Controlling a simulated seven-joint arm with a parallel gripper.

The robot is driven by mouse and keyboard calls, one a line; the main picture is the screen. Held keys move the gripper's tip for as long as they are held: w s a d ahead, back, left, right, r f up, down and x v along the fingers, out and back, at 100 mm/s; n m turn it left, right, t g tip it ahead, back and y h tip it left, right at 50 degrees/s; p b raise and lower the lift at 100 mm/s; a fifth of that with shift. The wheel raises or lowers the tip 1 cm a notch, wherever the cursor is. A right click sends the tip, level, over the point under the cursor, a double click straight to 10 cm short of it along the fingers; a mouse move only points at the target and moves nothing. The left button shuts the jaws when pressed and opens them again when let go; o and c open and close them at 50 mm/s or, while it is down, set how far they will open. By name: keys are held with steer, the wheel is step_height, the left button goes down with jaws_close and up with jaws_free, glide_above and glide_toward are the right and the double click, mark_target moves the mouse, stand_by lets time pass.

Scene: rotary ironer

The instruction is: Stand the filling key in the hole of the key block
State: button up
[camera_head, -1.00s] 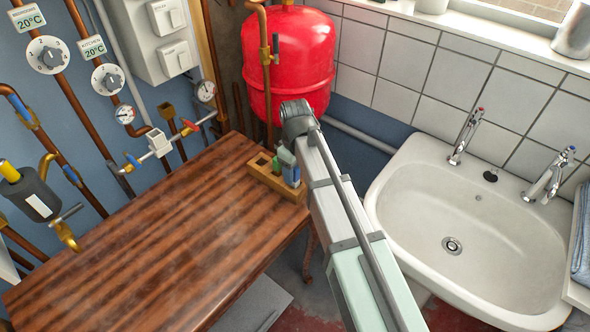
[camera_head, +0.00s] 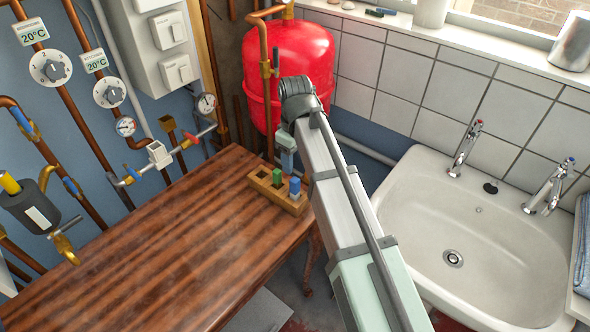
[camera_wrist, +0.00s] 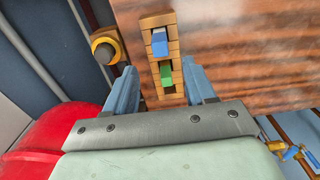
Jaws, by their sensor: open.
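The wooden key block (camera_head: 297,206) stands on the back right corner of the wooden worktop. A green key (camera_head: 277,178) and a blue key (camera_head: 295,186) stand upright in it, with a dark empty hole at its left end. I cannot tell which one is the filling key. In the wrist view the block (camera_wrist: 146,39) lies between and beyond my fingers, with the blue key (camera_wrist: 160,42) and green key (camera_wrist: 166,76). My gripper (camera_wrist: 160,66) is open and empty; in the head view it (camera_head: 287,168) hangs just above and behind the block. The lower key shafts are hidden.
The bare worktop (camera_head: 150,250) spreads left of the block. Pipes and valves (camera_head: 160,155) line the wall behind. A red tank (camera_head: 285,60) stands close behind my gripper, and a white sink (camera_head: 450,235) is to the right.

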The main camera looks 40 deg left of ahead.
steer(key=shift+r, duration=1.35)
